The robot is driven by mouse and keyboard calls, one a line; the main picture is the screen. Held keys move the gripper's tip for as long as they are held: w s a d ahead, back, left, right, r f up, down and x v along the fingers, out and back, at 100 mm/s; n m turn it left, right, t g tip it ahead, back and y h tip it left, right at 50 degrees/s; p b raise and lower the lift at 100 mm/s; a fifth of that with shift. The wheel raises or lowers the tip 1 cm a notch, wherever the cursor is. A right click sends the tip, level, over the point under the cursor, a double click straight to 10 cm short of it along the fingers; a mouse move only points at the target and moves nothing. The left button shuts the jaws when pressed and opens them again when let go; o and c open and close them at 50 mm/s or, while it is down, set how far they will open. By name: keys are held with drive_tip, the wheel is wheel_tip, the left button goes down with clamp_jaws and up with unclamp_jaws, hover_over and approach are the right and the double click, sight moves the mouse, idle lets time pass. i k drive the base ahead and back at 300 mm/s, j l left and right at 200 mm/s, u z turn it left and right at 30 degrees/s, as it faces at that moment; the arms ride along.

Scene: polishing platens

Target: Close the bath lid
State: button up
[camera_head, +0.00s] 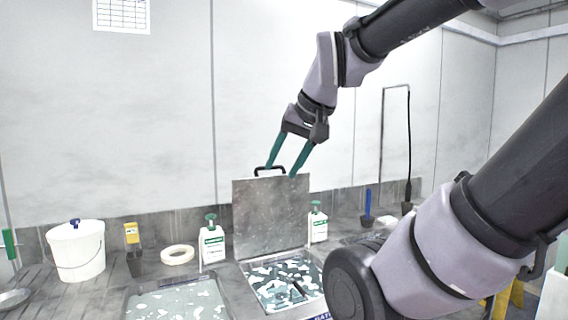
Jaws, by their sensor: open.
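The bath lid (271,214) is a grey metal plate standing upright at the back edge of a bath. A black handle (269,169) sits on its top edge. The bath (283,284) below it is open and shows dark water with pale floating pieces. My gripper (281,172) points down at the top of the lid, its two green fingers apart. The fingers appear around or just in front of the handle; I cannot tell whether they touch it. Nothing shows held between them.
A second bath (178,301) lies to the left, uncovered. A green-capped bottle (212,242) and another bottle (318,224) flank the lid. A tape ring (177,255), yellow brush (132,234) and white bucket (77,250) stand further left. A thin tall pipe (382,140) rises at right.

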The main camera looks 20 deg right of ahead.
sight(271, 212)
drive_tip(key=k+l, duration=0.1)
drive_tip(key=l, duration=0.3)
drive_tip(key=k+l, duration=0.15)
drive_tip(key=l, duration=0.25)
drive_tip(key=k+l, duration=0.1)
drive_tip(key=l, duration=0.3)
drive_tip(key=k+l, duration=0.15)
drive_tip(key=l, duration=0.25)
drive_tip(key=k+l, duration=0.1)
drive_tip(key=l, duration=0.3)
drive_tip(key=i+j, duration=0.9)
drive_tip(key=i, duration=0.15)
drive_tip(key=k+j+u, duration=0.05)
